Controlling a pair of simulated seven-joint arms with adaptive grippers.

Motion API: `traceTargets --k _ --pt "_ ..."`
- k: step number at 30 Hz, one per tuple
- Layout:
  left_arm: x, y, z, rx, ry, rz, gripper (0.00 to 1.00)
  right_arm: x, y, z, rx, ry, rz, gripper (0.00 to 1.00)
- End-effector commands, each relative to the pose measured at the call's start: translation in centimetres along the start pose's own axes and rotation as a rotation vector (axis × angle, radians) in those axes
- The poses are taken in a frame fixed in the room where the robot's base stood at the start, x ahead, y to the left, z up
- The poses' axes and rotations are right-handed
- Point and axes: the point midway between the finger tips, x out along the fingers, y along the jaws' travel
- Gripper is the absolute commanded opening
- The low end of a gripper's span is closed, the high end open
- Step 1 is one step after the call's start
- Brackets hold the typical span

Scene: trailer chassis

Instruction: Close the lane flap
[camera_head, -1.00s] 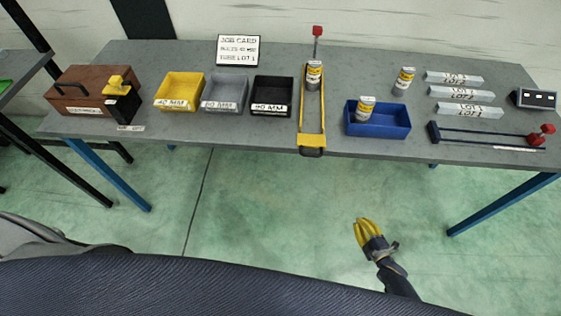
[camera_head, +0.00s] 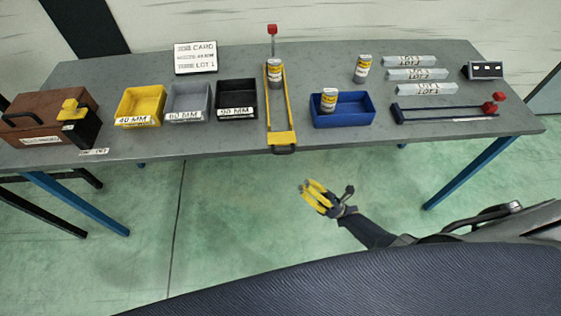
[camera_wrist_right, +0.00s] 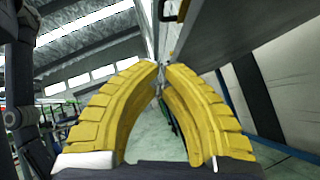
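A narrow yellow-railed lane (camera_head: 264,108) runs from back to front on the table. A yellow plate (camera_head: 281,138) with a black handle (camera_head: 284,149) is at its front end, at the table edge; I take it as the flap, but its exact position is hard to tell. A labelled can (camera_head: 275,75) stands at the lane's far end, before a red-topped post (camera_head: 272,32). My right gripper (camera_head: 306,186) is in front of the table and below its edge, apart from the lane. In the right wrist view its yellow fingertips (camera_wrist_right: 161,66) nearly meet, with nothing between them. My left gripper is out of view.
Yellow (camera_head: 140,106), grey (camera_head: 188,102) and black (camera_head: 237,98) bins stand left of the lane. A blue bin (camera_head: 343,110) holding a can is right of it. A dark rail with red knobs (camera_head: 450,112) lies farther right. The floor before the table is clear.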

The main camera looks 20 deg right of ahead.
Motion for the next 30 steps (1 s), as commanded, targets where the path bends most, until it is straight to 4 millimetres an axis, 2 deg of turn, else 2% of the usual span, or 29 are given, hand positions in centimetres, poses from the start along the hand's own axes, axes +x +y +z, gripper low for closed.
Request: traceTargets --k 5,11,26,30 --pt "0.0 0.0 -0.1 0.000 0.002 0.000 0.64 0.2 0.1 0.1 -0.057 -0.007 0.003 0.00" --pt "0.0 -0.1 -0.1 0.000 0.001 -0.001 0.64 1.7 0.1 0.1 -0.063 -0.007 0.005 0.00" --pt "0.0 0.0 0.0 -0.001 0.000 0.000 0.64 9.9 0.1 0.2 -0.062 -0.008 0.002 0.00" --pt "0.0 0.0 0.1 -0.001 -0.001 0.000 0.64 11.1 0.1 1.3 -0.063 -0.005 0.001 0.00"
